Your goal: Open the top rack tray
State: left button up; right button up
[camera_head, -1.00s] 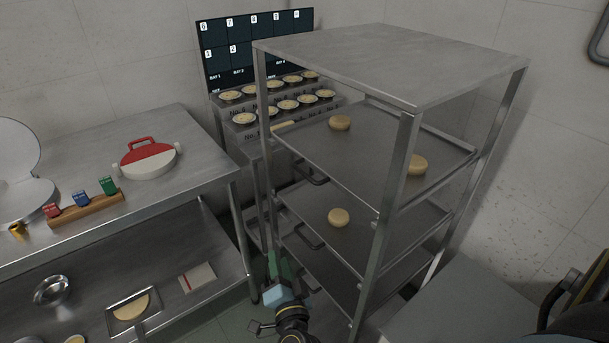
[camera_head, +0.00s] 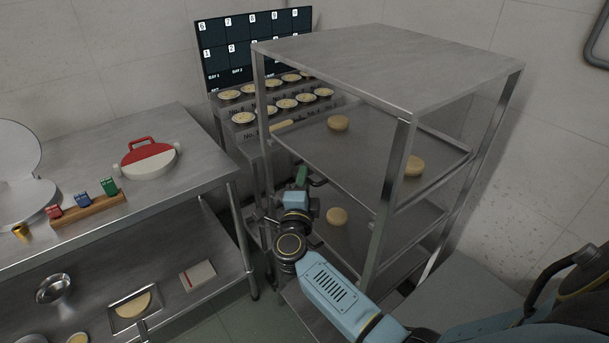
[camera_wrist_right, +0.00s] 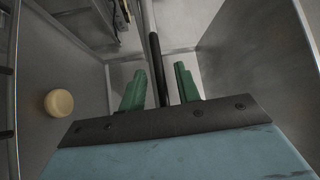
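The steel rack stands at centre right in the head view, with its top tray (camera_head: 350,160) level inside and two round doughs on it. The top tray's dark handle (camera_head: 318,182) is at its front-left edge, partly behind my right gripper (camera_head: 303,177). In the right wrist view, the two green fingers of that gripper (camera_wrist_right: 161,88) are apart, with the black handle bar (camera_wrist_right: 156,68) running between them. I see gaps beside the bar, so the fingers do not look closed on it. My left gripper is not in view.
A steel table (camera_head: 190,135) with a red-and-white pan (camera_head: 148,160) stands left. A stand of small pies (camera_head: 285,104) is behind. A narrow floor gap lies between table and rack.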

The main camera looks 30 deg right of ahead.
jog(key=shift+x, duration=1.05)
grip_shut()
